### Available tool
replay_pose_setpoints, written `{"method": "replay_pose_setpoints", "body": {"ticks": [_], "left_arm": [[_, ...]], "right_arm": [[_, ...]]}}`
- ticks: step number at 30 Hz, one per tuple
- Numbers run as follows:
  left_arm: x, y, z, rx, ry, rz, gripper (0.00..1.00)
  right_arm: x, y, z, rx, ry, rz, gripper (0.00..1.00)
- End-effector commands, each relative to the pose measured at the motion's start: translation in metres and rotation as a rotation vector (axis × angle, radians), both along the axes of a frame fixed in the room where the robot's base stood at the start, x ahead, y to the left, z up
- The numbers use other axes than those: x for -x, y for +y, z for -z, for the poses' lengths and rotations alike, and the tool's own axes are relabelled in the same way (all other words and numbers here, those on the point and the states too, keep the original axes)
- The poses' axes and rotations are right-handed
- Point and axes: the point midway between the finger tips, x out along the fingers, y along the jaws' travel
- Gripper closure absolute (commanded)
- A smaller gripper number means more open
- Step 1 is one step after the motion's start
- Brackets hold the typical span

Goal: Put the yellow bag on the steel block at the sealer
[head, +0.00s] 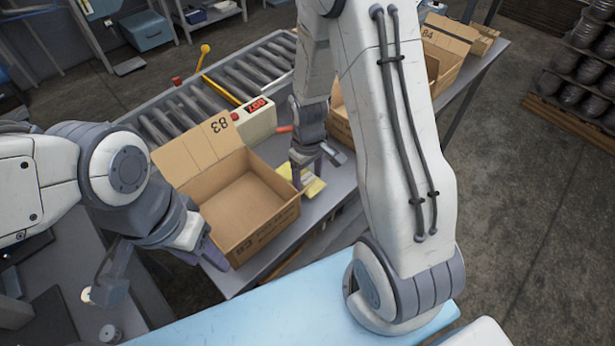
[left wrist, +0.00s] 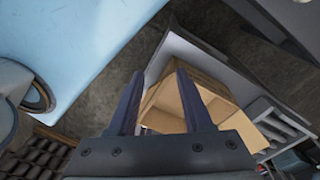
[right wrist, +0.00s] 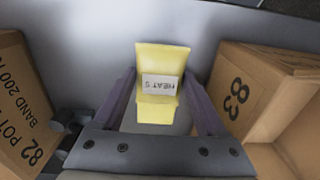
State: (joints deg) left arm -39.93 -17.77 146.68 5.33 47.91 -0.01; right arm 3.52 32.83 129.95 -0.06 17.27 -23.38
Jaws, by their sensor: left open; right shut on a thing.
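The yellow bag (head: 313,187) is between the fingers of my right gripper (head: 312,178), low over the grey table beside the cardboard box marked 83. In the right wrist view the yellow bag (right wrist: 163,62) has a white printed label, and my right gripper (right wrist: 158,92) has a finger on each side of it. A pale grey patch shows just below the bag; I cannot tell whether it is the steel block. I cannot make out the sealer for sure. My left gripper (left wrist: 158,76) is open and empty, near the front left of box 83.
Box 83 (head: 215,145) stands open and looks empty. The box marked 82 (right wrist: 20,110) is on the bag's other side. A scale with a red display (head: 256,119) and a roller conveyor (head: 180,110) lie behind. An orange handle (head: 284,129) is near my right gripper.

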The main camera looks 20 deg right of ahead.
Motion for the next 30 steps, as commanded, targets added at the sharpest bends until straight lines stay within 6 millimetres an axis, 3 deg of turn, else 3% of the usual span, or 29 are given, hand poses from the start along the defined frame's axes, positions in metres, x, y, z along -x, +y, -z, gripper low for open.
{"method": "replay_pose_setpoints", "body": {"ticks": [12,13,15,25,30], "left_arm": [[0.000,0.000,0.003,0.000,0.000,0.000,0.50],[0.000,0.000,0.002,0.000,0.000,0.000,0.50],[0.000,0.000,0.002,0.000,0.000,0.000,0.50],[0.000,0.000,-0.001,0.000,0.000,0.000,0.50],[0.000,0.000,0.003,0.000,0.000,0.000,0.50]], "right_arm": [[0.000,0.000,0.008,0.001,-0.001,0.000,0.87],[0.000,0.000,0.008,0.001,-0.001,0.000,0.22],[0.000,0.000,0.007,0.001,-0.001,0.000,0.00],[-0.001,0.000,0.001,0.000,-0.003,0.000,0.00],[-0.002,0.000,-0.023,0.000,-0.008,0.000,0.00]]}}
